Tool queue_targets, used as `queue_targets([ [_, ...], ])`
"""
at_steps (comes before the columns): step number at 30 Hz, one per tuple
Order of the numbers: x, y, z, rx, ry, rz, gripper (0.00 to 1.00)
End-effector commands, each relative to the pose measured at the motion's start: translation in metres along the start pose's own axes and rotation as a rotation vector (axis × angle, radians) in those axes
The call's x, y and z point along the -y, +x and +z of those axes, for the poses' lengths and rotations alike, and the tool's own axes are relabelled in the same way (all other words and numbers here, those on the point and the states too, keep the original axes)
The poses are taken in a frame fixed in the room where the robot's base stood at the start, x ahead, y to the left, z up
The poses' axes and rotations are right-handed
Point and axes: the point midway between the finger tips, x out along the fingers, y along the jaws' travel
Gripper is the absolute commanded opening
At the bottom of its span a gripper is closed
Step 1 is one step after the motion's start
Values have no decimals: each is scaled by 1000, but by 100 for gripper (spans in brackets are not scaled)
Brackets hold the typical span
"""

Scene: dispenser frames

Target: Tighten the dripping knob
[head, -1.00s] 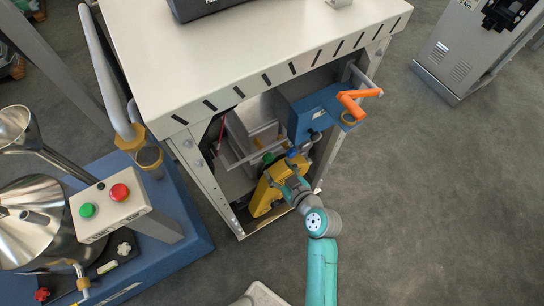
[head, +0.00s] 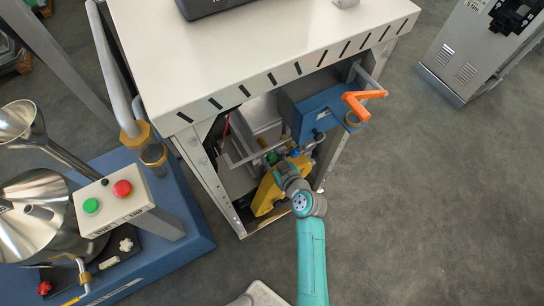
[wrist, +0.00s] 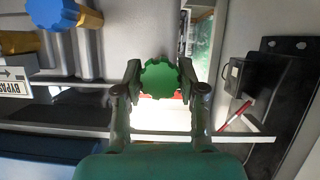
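A round, scalloped green knob (wrist: 160,77) sits in the middle of the wrist view, in front of a bright opening. My gripper (wrist: 160,70) has one finger at each side of it, with the tips drawn in against its edges. I see no drip on it.
The white bench top (head: 260,50) overhangs the opening. A blue box (head: 322,112) with an orange handle (head: 363,103) is at its right, and a yellow part (head: 266,195) lies below my wrist. A control post with red button (head: 122,188) stands left.

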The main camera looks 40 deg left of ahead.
Motion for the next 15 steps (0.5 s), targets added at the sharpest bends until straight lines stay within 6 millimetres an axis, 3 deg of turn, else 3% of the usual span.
queue_targets([
  [1,0,0,0,0,0,0,13],
  [2,0,0,0,0,0,0,5],
  [15,-1,0,-1,-1,77,-31,5],
])
